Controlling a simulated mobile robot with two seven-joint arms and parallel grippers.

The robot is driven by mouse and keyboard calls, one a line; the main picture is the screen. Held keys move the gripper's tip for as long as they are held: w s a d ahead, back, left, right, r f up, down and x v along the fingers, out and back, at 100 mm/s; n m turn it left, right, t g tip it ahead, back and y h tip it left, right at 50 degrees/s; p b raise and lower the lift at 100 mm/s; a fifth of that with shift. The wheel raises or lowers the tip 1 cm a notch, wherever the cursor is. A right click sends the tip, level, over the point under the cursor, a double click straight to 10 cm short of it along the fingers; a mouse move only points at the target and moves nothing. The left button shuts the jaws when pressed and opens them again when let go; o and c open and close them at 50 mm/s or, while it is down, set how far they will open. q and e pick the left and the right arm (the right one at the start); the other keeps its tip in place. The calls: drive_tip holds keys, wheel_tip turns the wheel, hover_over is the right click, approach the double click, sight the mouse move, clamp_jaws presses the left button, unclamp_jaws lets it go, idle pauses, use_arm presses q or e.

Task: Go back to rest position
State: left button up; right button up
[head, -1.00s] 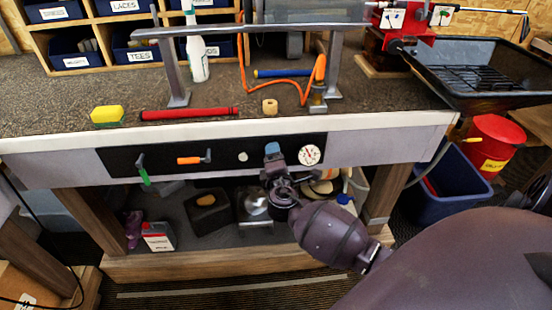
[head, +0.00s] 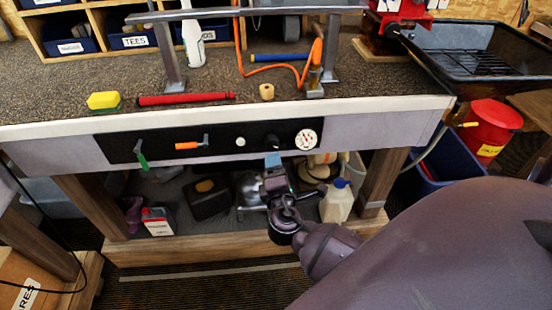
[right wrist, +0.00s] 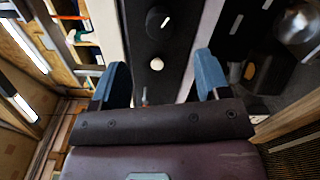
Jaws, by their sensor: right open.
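My right gripper (head: 273,160) is in front of the workbench's black control panel (head: 225,143), near its lower edge. In the right wrist view its two blue fingers (right wrist: 157,82) stand wide apart with nothing between them. The panel's black knob (right wrist: 158,20) and white button (right wrist: 156,65) show beyond the fingers. In the head view the panel also has a green-handled lever (head: 140,153), an orange-handled lever (head: 191,145) and a white dial gauge (head: 306,140). My left gripper is not in either view.
On the bench (head: 60,130) lie a red grip (head: 185,99), a yellow sponge (head: 104,101), a tape roll (head: 267,92) and a blue grip (head: 282,57). A metal stand (head: 171,60) rises behind. A black tray (head: 480,62), red bucket (head: 492,128) and blue bin (head: 448,160) are at right.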

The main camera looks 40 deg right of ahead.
idle(0.5)
drive_tip(key=shift+a, duration=0.1)
drive_tip(key=s+a+f+m+g+y, duration=0.1)
drive_tip(key=s+a+f+m+y, duration=0.3)
drive_tip(key=a+f+m+y, duration=0.25)
drive_tip(key=s+d+f+m+g+y+p, duration=0.1)
drive_tip(key=s+m, duration=0.5)
drive_tip(key=s, duration=1.1)
wheel_tip(320, 180, down, 2)
drive_tip(key=shift+m+g+y+p, duration=0.35)
drive_tip(key=shift+g+y+p, duration=0.3)
drive_tip(key=shift+g+y, duration=0.35)
